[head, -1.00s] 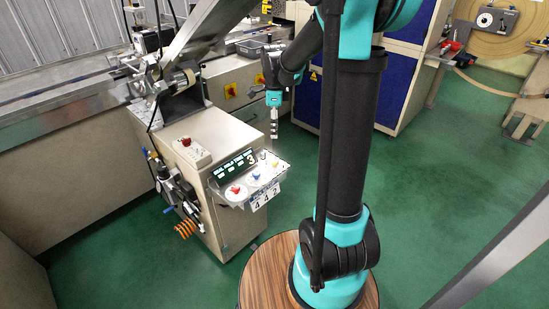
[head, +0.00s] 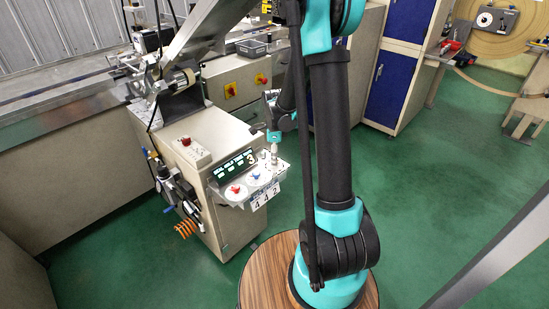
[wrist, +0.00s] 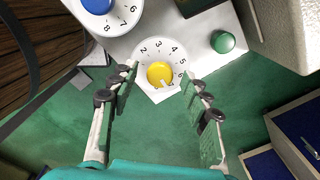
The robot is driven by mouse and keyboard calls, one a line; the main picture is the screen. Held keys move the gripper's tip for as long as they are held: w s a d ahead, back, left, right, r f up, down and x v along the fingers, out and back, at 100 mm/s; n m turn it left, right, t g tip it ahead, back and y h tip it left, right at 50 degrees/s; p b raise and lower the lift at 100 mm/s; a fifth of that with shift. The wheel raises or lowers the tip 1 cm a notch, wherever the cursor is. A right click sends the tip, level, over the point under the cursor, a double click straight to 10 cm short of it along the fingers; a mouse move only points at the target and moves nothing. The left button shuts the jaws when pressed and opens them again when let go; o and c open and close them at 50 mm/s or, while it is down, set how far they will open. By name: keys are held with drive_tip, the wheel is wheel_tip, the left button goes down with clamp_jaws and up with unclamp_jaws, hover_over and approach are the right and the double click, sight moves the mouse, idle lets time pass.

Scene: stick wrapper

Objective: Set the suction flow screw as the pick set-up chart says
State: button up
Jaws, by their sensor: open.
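A control panel (head: 236,201) carries a red knob (head: 236,189) and a blue knob (head: 255,177) on white dials. The wrist view shows a yellow knob (wrist: 159,73) on a numbered dial (wrist: 150,50), its white pointer toward the bottom, near the high end. No readable label tells which one is the suction flow screw. A card (head: 260,200) on the panel's front reads 4 4 2. My gripper (head: 274,157) is over the panel's right end; in the wrist view its open fingers (wrist: 159,70) stand either side of the yellow knob. I cannot tell whether they touch it.
A lit display (head: 235,165) stands behind the knobs; its text is too small to read. A green button (wrist: 222,41) sits beside the yellow dial. The blue knob (wrist: 97,4) is close to the fingers. Green floor (head: 420,210) is open to the right.

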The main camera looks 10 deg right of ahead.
clamp_jaws()
idle(0.4)
